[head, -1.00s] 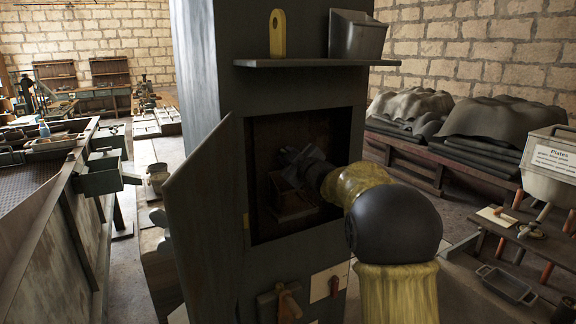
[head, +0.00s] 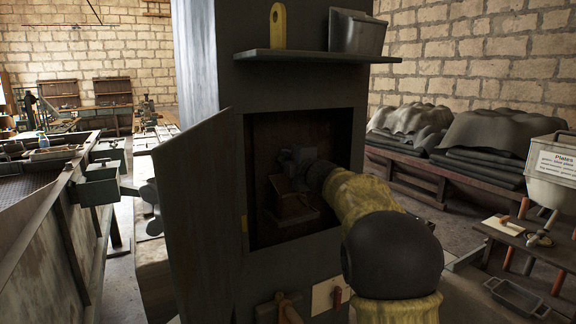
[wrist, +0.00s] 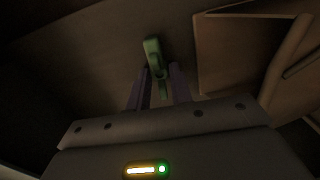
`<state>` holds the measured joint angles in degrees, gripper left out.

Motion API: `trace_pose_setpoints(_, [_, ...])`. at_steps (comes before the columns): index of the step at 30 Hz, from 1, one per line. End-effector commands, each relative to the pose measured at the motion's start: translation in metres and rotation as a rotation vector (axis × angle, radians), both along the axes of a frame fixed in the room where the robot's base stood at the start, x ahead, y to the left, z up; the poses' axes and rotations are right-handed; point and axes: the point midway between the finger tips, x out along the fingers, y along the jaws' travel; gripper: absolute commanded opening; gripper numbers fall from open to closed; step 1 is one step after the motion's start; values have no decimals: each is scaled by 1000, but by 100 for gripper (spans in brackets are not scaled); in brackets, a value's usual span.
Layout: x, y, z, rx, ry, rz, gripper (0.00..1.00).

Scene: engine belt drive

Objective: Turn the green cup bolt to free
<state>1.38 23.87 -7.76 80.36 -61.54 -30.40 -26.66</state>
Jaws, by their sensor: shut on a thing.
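The green cup bolt (wrist: 152,48) shows in the wrist view, a small green handle in front of a dark brown surface. My gripper (wrist: 160,86) is shut on it, with one finger on each side of its lower part. In the head view my gripper (head: 292,168) is inside the dark opening of the tall grey cabinet (head: 228,180). The bolt cannot be made out there in the shadow. A cup-like box (head: 292,205) sits in the opening just below my gripper.
The cabinet's door (head: 200,210) stands open on the left of the opening. A shelf (head: 315,57) above carries a yellow piece (head: 277,27) and a grey bin (head: 352,32). In the wrist view a brown box-like wall (wrist: 245,50) lies close on the right.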

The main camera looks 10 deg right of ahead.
Motion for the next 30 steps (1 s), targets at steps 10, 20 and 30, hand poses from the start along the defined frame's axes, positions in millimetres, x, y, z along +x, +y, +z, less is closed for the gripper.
trace_pose_setpoints(10, [0,1,-1,-51,-14,1,0])
trace_pose_setpoints(20, [0,1,-1,-50,-14,1,35])
trace_pose_setpoints(30, [0,0,-1,-49,-15,0,43])
